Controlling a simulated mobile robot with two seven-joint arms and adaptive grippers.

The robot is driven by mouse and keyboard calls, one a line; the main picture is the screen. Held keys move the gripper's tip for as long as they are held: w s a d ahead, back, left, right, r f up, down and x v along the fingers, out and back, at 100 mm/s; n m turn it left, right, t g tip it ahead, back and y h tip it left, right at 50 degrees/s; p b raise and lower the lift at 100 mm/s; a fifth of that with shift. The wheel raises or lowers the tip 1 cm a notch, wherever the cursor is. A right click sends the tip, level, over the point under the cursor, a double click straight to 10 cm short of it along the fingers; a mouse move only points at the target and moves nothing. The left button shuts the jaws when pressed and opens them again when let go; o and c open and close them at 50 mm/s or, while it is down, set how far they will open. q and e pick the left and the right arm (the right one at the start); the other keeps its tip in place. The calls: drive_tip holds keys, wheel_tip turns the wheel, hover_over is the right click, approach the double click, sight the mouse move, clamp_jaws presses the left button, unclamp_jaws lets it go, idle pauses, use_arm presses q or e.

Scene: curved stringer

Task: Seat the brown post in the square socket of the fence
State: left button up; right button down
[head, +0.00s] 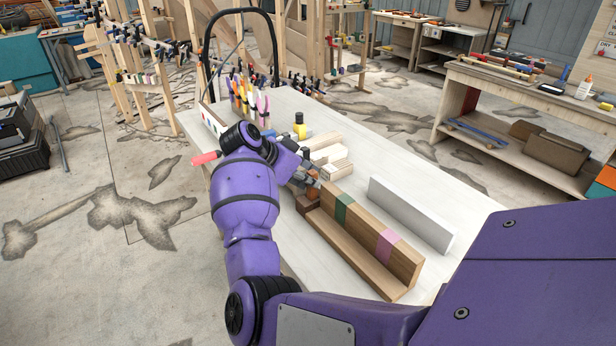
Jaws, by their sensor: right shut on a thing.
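The fence (364,229) is a long wooden piece with a low ledge along its front and green and pink bands on its upright face. It lies on the pale workbench. My right gripper (309,186) is at the far left end of the fence, partly hidden by my own arm. It is shut on a small brown piece, the brown post (313,194), at that end. I cannot make out the square socket or tell whether the post touches it. My left gripper is not in view.
A grey-white board (410,214) stands upright to the right of the fence. A rack of colored-handled tools (247,98) stands at the back. The workbench (445,187) is clear at right.

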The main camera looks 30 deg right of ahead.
sight(309, 188)
drive_tip(key=shift+f, duration=0.8)
drive_tip(key=shift+f, duration=0.55)
drive_tip(key=c, duration=1.7)
unclamp_jaws()
drive_tip(key=shift+c, duration=0.2)
drive_tip(key=shift+o, duration=1)
drive_tip(key=shift+f, duration=0.15)
drive_tip(key=shift+a, duration=0.15)
drive_tip(key=v, duration=1.2)
drive_tip(key=shift+r, duration=0.25)
